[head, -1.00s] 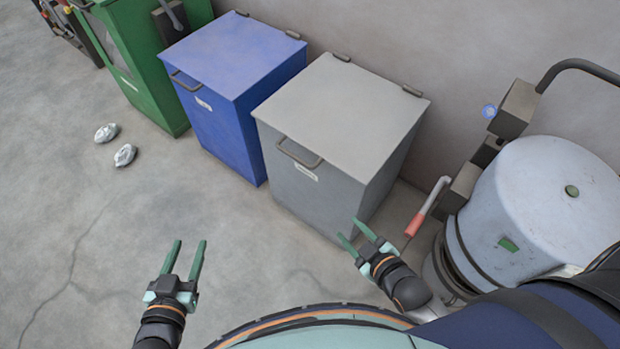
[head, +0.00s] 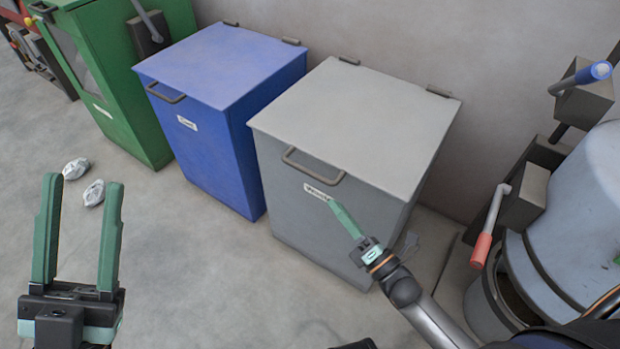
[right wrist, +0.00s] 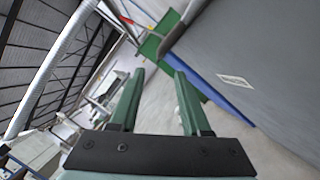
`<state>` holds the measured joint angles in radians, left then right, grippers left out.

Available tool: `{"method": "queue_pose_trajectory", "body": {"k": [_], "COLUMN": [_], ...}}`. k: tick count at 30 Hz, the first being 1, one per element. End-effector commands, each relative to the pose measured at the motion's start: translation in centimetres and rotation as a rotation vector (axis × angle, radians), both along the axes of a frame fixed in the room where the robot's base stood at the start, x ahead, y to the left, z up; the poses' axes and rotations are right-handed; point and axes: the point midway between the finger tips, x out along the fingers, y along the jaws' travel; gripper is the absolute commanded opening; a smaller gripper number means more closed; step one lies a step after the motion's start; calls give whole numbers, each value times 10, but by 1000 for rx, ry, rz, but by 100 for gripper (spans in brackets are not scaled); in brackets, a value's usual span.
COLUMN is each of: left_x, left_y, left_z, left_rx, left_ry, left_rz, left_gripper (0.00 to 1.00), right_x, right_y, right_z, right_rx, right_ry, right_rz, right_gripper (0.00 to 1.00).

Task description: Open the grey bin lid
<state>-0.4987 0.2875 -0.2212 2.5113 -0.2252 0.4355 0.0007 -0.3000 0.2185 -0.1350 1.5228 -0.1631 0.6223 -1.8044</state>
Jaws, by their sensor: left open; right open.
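The grey bin (head: 320,205) stands against the wall with its flat grey lid (head: 355,120) shut. A brown bar handle (head: 312,167) sits at the lid's front edge, above a small white label (head: 322,194). My right gripper (head: 338,210) is in front of the bin's front face, below and right of the handle, and looks apart from the handle. In the right wrist view my right gripper (right wrist: 152,75) is open and empty, with the grey bin face (right wrist: 265,65) on the right. My left gripper (head: 82,190) is open and empty over the floor at the left.
A blue bin (head: 205,145) with a shut lid stands left of the grey one, then a green cabinet (head: 110,90). Two crumpled pale lumps (head: 85,180) lie on the floor. A drum machine (head: 580,220) with a red-gripped lever (head: 485,240) stands at right.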

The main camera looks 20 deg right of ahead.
Motion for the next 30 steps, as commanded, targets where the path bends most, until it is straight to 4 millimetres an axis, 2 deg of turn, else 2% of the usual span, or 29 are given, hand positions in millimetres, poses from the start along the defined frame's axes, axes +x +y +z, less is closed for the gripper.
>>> {"method": "queue_pose_trajectory", "body": {"k": [9,15,21,30], "left_x": [1,1,1,2], "left_y": [-1,-1,-2,-2], "left_z": [-14,-21,-23,-23], "left_rx": [-10,-17,-21,-21], "left_ry": [13,20,23,25], "left_rz": [-13,-21,-25,-25], "left_gripper": [50,50,50,50], "right_x": [60,89,102,103], "right_y": [21,31,35,36], "right_z": [14,20,23,24], "right_rx": [4,6,4,4], "right_ry": [-2,2,3,4], "right_rz": [1,1,0,1], "right_gripper": [47,47,47,45]}}
